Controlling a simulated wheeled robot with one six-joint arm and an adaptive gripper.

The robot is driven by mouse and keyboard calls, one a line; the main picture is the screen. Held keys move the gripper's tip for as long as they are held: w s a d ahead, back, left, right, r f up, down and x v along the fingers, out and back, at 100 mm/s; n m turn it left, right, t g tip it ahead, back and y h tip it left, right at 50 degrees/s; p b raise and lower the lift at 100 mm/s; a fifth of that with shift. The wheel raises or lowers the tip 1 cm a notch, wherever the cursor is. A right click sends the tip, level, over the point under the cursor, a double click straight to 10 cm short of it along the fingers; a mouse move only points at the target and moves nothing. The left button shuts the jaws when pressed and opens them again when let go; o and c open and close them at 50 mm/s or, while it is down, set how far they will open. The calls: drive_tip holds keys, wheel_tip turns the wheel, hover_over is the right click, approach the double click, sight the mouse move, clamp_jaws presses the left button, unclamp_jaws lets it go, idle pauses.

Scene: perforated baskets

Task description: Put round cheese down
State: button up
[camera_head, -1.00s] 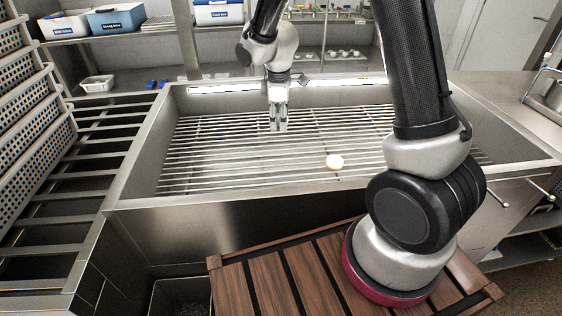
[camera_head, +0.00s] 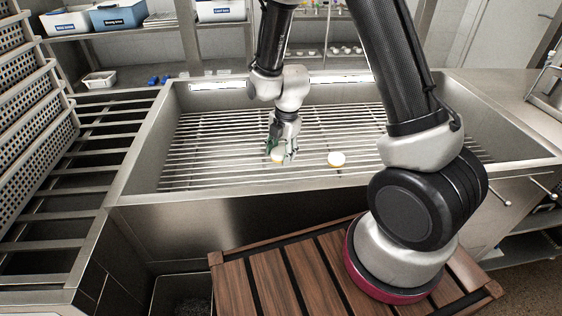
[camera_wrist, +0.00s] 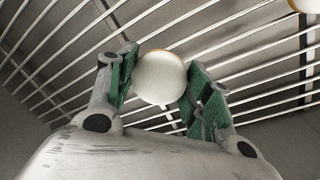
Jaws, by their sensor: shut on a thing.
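A round cheese (camera_wrist: 160,77), pale and cream-coloured, sits between the green pads of my gripper (camera_wrist: 158,92) in the wrist view. In the head view my gripper (camera_head: 279,155) is low over the slatted rack in the steel basin, with the held cheese (camera_head: 277,157) showing between its fingers. The gripper is shut on it. I cannot tell whether the cheese touches the slats. A second round cheese (camera_head: 336,159) lies on the rack to the right; its edge shows at the top right of the wrist view (camera_wrist: 306,4).
The basin's steel walls (camera_head: 222,194) surround the slatted rack (camera_head: 220,150). Perforated baskets (camera_head: 35,140) are stacked at the left. A wooden slatted platform (camera_head: 262,280) is in front. Much of the rack is bare.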

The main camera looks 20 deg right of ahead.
sight(281, 170)
drive_tip(key=shift+f, duration=2.4)
drive_tip(key=shift+f, duration=0.15)
drive_tip(key=o, duration=1.1)
